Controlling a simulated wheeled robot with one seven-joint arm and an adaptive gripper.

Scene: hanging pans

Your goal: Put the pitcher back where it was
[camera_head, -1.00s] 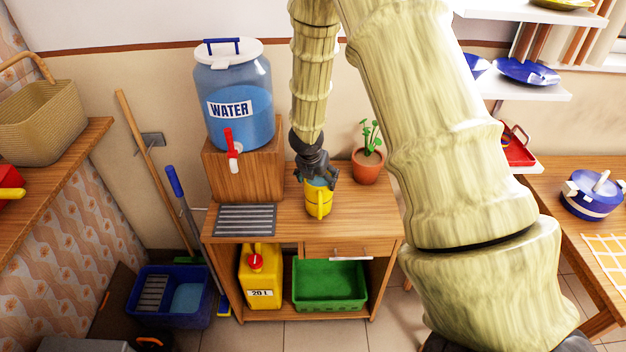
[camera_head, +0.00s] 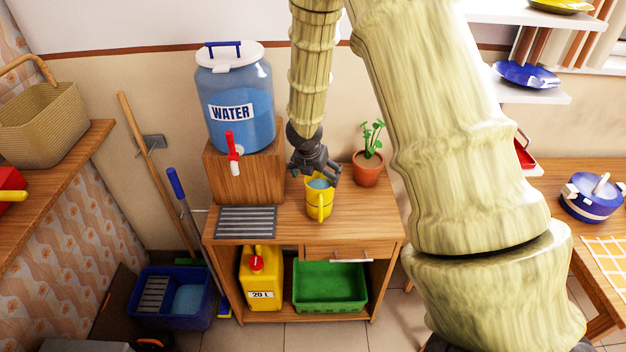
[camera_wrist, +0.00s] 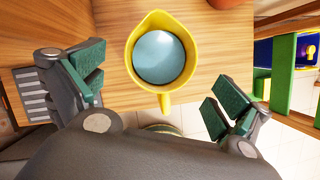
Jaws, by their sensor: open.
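The yellow pitcher (camera_head: 319,204) stands upright on the wooden cabinet top, right of the metal grate and left of the potted plant. In the wrist view the pitcher (camera_wrist: 162,58) is seen from above, holding pale blue water, with its handle toward my gripper. My gripper (camera_head: 318,178) is just above and behind the pitcher in the head view. In the wrist view my open gripper (camera_wrist: 155,95) has its green-padded fingers apart on either side of the handle, with nothing held between them; I see no finger touching the pitcher.
A water dispenser (camera_head: 238,105) with a red tap stands on a wooden block (camera_head: 243,172) at the left. The metal grate (camera_head: 246,221) lies in front of it. A potted plant (camera_head: 368,165) stands close on the right. The cabinet top (camera_head: 362,215) is clear right of the pitcher.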

